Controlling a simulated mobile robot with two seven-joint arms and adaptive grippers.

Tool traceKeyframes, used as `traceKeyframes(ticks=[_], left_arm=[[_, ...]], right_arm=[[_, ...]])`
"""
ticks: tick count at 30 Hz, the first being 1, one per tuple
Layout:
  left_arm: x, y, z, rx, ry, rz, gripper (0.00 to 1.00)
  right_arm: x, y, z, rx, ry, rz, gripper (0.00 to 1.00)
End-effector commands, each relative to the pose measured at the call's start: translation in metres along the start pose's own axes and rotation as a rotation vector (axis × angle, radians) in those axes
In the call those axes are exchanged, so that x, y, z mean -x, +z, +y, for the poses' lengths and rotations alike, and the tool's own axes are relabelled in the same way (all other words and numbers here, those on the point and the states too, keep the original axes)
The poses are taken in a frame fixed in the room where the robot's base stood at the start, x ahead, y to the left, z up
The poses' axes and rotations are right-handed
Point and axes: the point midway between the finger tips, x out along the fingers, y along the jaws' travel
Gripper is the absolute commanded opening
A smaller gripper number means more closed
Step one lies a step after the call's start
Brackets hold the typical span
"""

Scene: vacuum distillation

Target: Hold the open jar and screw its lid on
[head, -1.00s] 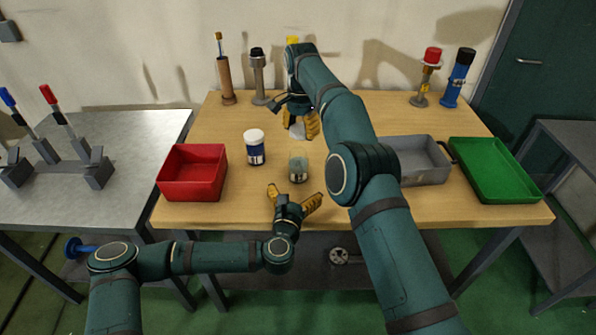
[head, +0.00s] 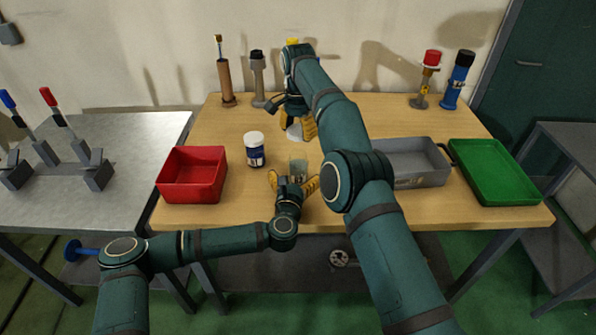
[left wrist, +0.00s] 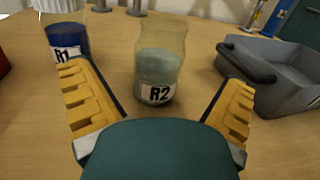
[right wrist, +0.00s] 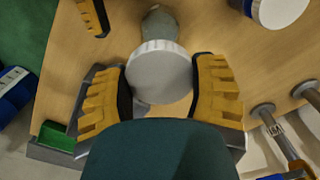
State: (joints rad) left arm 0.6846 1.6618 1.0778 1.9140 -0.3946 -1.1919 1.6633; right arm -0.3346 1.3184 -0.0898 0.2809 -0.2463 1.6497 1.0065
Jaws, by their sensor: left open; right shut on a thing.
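The open jar (head: 299,165), clear with grey-green contents and an R2 label, stands upright on the wooden table. It also shows in the left wrist view (left wrist: 160,72). My left gripper (head: 292,181) is open on the jar's near side, its fingers spread to either side with gaps to the glass. My right gripper (head: 297,136) is shut on the white lid (right wrist: 160,72) and holds it behind the jar in the head view. In the right wrist view the lid sits between both fingers and partly hides the jar (right wrist: 160,22).
A white-capped jar labelled R1 (head: 254,149) stands left of the open jar. A red bin (head: 193,174) is at left; a grey bin (head: 415,181) and a green tray (head: 492,171) are at right. Several tools stand at the back.

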Motion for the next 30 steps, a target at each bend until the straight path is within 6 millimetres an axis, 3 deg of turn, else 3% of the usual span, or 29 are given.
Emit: traceKeyframes(ticks=[3,10,24,26,30], left_arm=[[-0.021,0.0,0.0,0.0,0.001,-0.001,1.0],[-0.05,0.0,0.0,0.0,0.0,-0.001,1.0],[-0.06,0.0,-0.001,0.001,-0.001,0.0,1.0],[-0.06,0.0,0.0,0.001,-0.001,0.0,0.82],[-0.06,0.0,0.0,0.001,-0.001,0.0,0.33]], right_arm=[[0.0,0.0,0.0,0.0,0.0,0.0,0.48],[0.0,0.0,0.0,0.0,0.0,0.0,0.48],[0.0,0.0,0.0,0.0,0.0,0.0,0.48],[0.0,0.0,0.0,0.0,0.0,0.0,0.48],[0.0,0.0,0.0,0.0,0.0,0.0,0.48]])
